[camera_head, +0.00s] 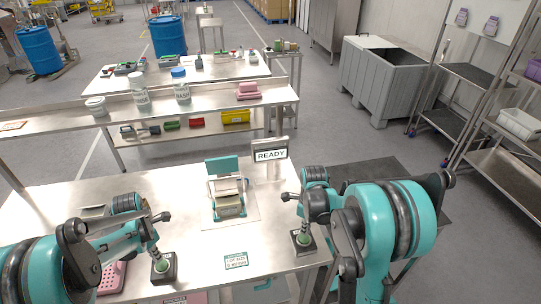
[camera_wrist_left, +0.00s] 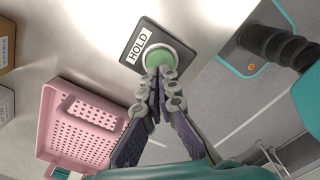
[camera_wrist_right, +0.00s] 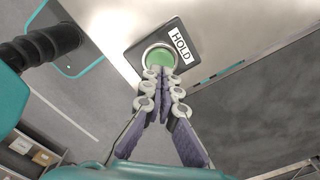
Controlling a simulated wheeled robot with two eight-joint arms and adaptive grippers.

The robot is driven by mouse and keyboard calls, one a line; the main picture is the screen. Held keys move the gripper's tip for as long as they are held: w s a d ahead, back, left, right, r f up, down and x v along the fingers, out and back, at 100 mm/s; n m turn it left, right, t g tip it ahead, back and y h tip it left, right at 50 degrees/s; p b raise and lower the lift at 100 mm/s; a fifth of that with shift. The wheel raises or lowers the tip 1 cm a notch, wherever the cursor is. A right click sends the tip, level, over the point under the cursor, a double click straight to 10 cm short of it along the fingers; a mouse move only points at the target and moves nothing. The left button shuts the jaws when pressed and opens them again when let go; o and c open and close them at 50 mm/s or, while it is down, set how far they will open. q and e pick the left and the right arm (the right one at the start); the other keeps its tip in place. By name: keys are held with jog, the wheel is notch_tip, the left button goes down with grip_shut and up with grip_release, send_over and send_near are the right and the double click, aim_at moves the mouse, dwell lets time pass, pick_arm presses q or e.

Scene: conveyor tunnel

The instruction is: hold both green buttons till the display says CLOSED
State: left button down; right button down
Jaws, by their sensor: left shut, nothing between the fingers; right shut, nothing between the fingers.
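The display (camera_head: 270,155) reads READY on a post at the back of the steel table. The left green button (camera_head: 162,265) sits on a dark box marked HOLD. My left gripper (camera_head: 156,246) is shut and empty, pointing down at it; its fingertips overlap the button (camera_wrist_left: 160,57) in the left wrist view. The right green button (camera_head: 304,239) sits on a like box. My right gripper (camera_head: 301,222) is shut and empty above it; its tips overlap the button (camera_wrist_right: 160,57) in the right wrist view. I cannot tell whether either button is touched or pressed.
A small teal-and-steel tunnel device (camera_head: 228,190) stands between the buttons. A pink perforated tray (camera_wrist_left: 85,128) lies beside the left button. A label card (camera_head: 236,261) lies on the front table. A second bench (camera_head: 205,108) stands behind.

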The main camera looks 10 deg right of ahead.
aim_at(161, 265)
pick_arm(q)
jog(key=shift+f, duration=0.25)
jog(key=shift+f, duration=1.45)
jog(key=shift+r, duration=0.4)
pick_arm(e)
jog(key=shift+f, duration=0.15)
jog(key=shift+f, duration=1.5)
jog(key=shift+r, duration=0.4)
pick_arm(q)
jog(key=shift+f, duration=0.15)
pick_arm(e)
jog(key=shift+f, duration=0.15)
